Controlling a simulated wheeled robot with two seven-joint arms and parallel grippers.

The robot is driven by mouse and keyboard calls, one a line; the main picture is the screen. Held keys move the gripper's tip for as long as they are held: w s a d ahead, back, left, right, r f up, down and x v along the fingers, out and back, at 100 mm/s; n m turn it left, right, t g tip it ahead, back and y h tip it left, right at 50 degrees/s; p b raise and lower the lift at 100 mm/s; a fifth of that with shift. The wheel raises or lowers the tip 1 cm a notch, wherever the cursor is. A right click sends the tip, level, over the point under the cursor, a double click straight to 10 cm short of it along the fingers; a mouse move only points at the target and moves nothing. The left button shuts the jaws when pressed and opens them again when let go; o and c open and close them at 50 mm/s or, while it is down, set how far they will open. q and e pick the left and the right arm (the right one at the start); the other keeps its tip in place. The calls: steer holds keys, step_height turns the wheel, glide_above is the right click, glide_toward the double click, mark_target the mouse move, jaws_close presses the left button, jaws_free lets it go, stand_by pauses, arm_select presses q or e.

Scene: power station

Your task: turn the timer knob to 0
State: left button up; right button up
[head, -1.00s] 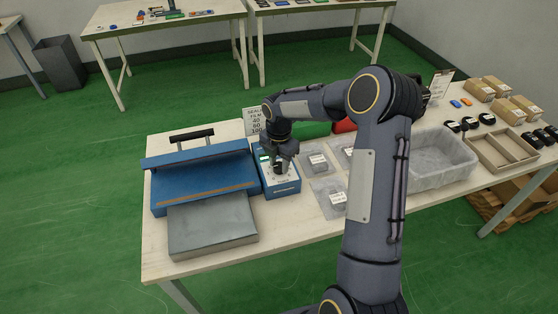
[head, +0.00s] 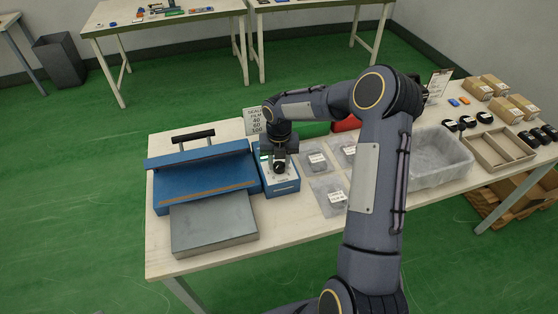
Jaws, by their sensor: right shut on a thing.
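The timer unit (head: 283,190) is a small blue box with a pale top panel, standing on the table just right of the blue sealer. A small green display (head: 265,157) shows at its upper left; I cannot read it. My right gripper (head: 279,168) points down at the top panel and is shut on the timer knob. The gripper hides most of the knob, so its pointer and the scale cannot be read. My left gripper is not in view.
The blue sealer (head: 205,180) with a black handle and a grey plate (head: 212,224) fills the table's left. A sign (head: 256,120) stands behind the timer. Clear bags (head: 317,158), a translucent bin (head: 440,160) and a divided tray (head: 499,149) lie to the right.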

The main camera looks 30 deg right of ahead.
mark_target(279, 164)
stand_by(0.4)
steer(key=o, duration=1)
steer(key=shift+r, duration=0.1)
step_height(279, 164, up, 8)
steer(key=shift+f+b, duration=0.25)
steer(key=shift+b, duration=0.15)
